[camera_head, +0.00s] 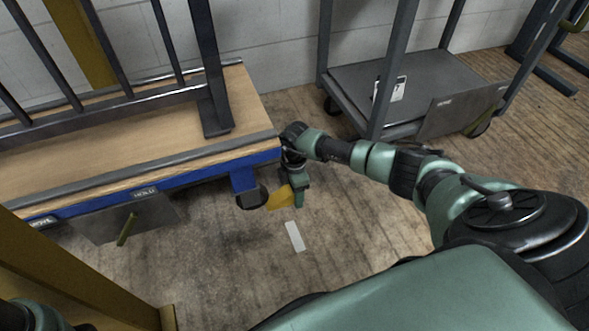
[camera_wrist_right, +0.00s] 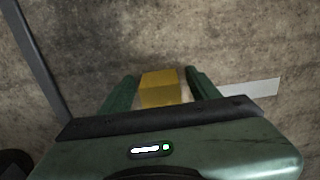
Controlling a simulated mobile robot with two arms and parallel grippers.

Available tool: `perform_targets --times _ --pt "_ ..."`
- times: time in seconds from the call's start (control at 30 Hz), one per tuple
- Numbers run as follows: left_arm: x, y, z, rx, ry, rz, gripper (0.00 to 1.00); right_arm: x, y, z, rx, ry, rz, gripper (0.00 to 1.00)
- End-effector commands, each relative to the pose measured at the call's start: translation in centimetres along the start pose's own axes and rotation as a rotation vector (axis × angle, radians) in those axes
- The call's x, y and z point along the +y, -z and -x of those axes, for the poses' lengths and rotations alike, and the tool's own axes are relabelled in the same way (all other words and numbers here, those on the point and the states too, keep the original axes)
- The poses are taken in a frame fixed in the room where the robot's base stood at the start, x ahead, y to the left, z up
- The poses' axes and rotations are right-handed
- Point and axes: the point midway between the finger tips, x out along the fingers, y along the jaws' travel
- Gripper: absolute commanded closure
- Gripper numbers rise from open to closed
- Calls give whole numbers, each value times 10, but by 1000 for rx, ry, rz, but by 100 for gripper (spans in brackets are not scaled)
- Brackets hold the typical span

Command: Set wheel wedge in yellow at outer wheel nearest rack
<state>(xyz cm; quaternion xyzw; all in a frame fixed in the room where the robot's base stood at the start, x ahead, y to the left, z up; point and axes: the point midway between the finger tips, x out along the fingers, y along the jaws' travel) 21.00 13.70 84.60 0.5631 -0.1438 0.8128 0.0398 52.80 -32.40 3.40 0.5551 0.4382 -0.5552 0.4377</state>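A low platform (camera_head: 150,173) with a wooden deck and blue edge is on the left in the head view. A dark wheel (camera_head: 252,197) shows under its near right corner. The yellow wedge (camera_head: 280,198) is just right of that wheel, with a small gap in the picture. My right gripper (camera_head: 299,196) points down low at the wedge. In the right wrist view, the wedge (camera_wrist_right: 160,88) lies between the two green fingers (camera_wrist_right: 163,78). Whether they touch it is not clear, nor whether it rests on the floor. My left gripper is not in view.
A grey shelf cart (camera_head: 425,82) on wheels stands at the back right. A white strip (camera_head: 295,236) lies on the floor in front of the wedge. A barred frame (camera_head: 214,110) stands on the platform. A yellow post (camera_head: 75,277) is at lower left.

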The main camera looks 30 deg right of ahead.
Motion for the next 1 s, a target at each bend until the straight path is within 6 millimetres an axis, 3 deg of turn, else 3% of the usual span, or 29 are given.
perform_targets --times 0.27,0.63,0.8,1.0 --pt "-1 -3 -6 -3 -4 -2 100 0 0 10 0 -1 0 38" --pt "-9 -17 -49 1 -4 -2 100 0 0 66 0 -1 0 38" --pt "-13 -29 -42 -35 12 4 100 0 0 79 0 0 0 38" --pt "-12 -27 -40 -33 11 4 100 0 0 78 0 0 0 38"
